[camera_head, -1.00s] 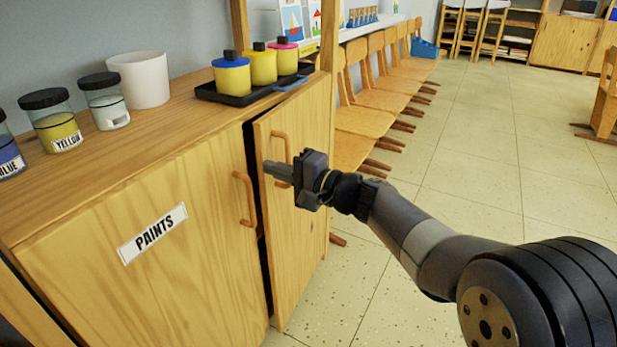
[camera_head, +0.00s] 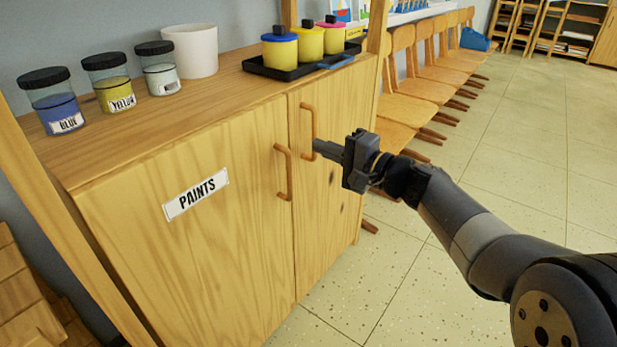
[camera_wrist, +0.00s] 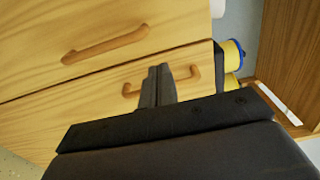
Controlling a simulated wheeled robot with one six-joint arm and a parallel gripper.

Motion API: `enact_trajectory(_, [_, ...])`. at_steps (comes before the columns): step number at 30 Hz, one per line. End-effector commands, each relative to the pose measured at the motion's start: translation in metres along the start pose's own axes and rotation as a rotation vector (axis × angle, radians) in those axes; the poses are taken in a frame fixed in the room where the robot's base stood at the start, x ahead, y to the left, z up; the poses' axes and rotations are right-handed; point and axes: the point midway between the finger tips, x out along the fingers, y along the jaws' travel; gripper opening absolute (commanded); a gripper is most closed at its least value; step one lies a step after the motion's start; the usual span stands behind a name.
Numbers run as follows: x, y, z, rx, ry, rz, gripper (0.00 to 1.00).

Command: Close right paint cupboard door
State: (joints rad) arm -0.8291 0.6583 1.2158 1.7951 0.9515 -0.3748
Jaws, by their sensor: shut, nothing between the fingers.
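The paint cupboard (camera_head: 130,160) is light wood with two doors. The right door (camera_head: 335,200) now sits flush beside the left door (camera_head: 240,240), with only a thin dark seam between them. My gripper (camera_head: 318,147) is shut and empty, its fingertips at the right door's handle (camera_head: 308,120); I cannot tell whether they touch. The left door carries a PAINTS label (camera_head: 196,195) and its own handle (camera_head: 286,172). In the wrist view, the shut fingers (camera_wrist: 158,72) cover the middle of the right handle (camera_wrist: 188,74), and the left handle (camera_wrist: 105,45) is uncovered.
On the cupboard top stand several lidded jars (camera_head: 110,85), a white pot (camera_head: 192,50) and a black tray (camera_head: 265,68) with paint pots. Wooden chairs (camera_head: 420,80) line the wall to the right. The tiled floor (camera_head: 540,150) is open.

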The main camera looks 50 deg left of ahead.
Motion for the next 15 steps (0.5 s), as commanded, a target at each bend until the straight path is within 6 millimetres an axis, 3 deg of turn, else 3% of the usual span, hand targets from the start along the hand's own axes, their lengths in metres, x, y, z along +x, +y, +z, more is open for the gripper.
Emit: enact_trajectory(15, [-0.023, -0.001, 0.081, 0.000, -0.002, 0.000, 0.00])
